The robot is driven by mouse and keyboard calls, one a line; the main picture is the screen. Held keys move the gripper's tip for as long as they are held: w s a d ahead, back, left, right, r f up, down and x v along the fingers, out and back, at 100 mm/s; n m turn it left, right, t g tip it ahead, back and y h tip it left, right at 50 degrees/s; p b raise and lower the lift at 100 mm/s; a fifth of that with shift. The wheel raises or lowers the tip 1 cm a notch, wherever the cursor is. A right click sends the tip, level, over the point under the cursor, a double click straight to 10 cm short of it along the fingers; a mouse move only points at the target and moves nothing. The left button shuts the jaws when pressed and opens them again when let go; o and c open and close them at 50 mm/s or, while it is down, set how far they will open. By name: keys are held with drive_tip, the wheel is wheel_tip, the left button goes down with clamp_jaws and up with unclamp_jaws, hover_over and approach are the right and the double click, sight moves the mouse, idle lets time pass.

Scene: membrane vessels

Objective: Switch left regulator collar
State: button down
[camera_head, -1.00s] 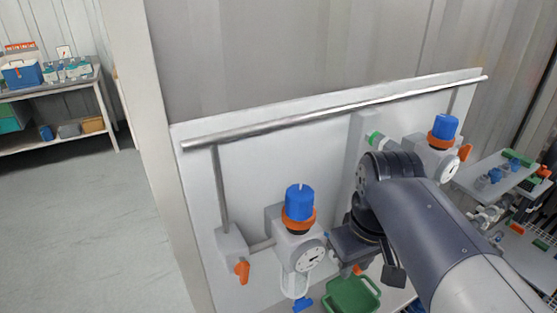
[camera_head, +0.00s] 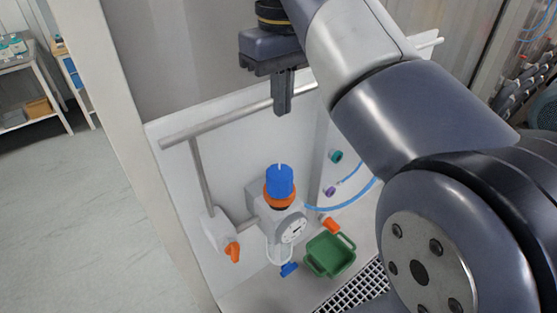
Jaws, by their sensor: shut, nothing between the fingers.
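The left regulator (camera_head: 289,228) is a grey body with a round gauge, mounted on the white back panel. It carries a blue knob (camera_head: 280,181) on top. An orange collar (camera_head: 280,200) sits around the regulator just under the blue knob. My gripper (camera_head: 283,110) is above the knob and apart from it, pointing down, with its fingers shut and empty. The right regulator is not visible now; my arm covers that side.
A metal rail (camera_head: 215,125) runs along the panel top behind my gripper. An orange valve handle (camera_head: 233,252) hangs left of the regulator. A green tray (camera_head: 329,255) and a blue hose (camera_head: 350,199) are to its right. Open floor (camera_head: 100,220) lies left.

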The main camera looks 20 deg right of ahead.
sight(282, 173)
wheel_tip(282, 173, down, 12)
drive_tip(key=shift+f, duration=0.2)
idle(0.4)
drive_tip(key=shift+s+f+b, duration=0.2)
drive_tip(key=shift+f+b, duration=0.4)
drive_tip(key=shift+f, duration=0.85)
drive_tip(key=shift+r+p, duration=0.45)
drive_tip(key=shift+r, duration=0.05)
wheel_tip(282, 173, up, 15)
drive_tip(key=p, duration=0.3)
drive_tip(key=shift+f, duration=0.15)
drive_tip(key=shift+w+f, duration=0.1)
drive_tip(key=shift+f, duration=0.05)
